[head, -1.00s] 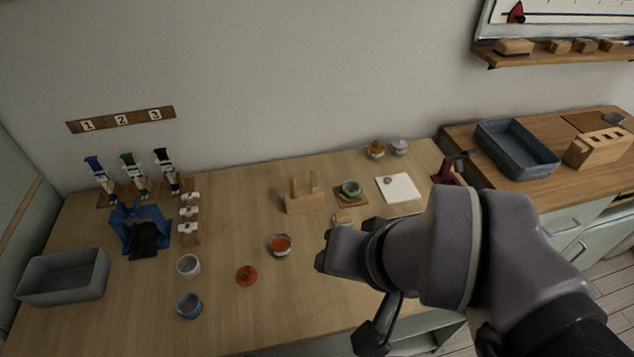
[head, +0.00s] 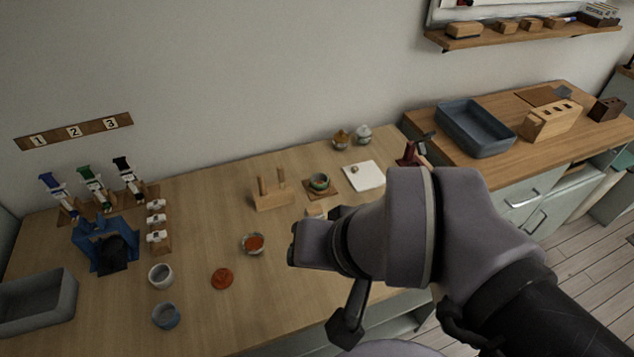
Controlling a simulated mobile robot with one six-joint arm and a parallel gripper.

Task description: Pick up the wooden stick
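Two upright wooden sticks (head: 262,187) stand in a small wooden block stand (head: 272,201) near the middle of the table. I cannot tell whether one of them is the stick named in the task. My arm reaches in from the lower right. The end of my arm, with my gripper (head: 312,245), is over the front of the table, to the right of and nearer than the stand. The fingers are not clearly visible, so I cannot see whether they are open or hold anything. A small pale wooden piece (head: 315,212) shows partly behind my arm.
A bowl of orange-red content (head: 253,243), a red disc (head: 222,278), two cups (head: 160,276) and a blue holder (head: 105,245) stand to the left. A green bowl (head: 319,182) and white pad (head: 364,176) lie behind my arm. A blue-grey tray (head: 475,129) stands right.

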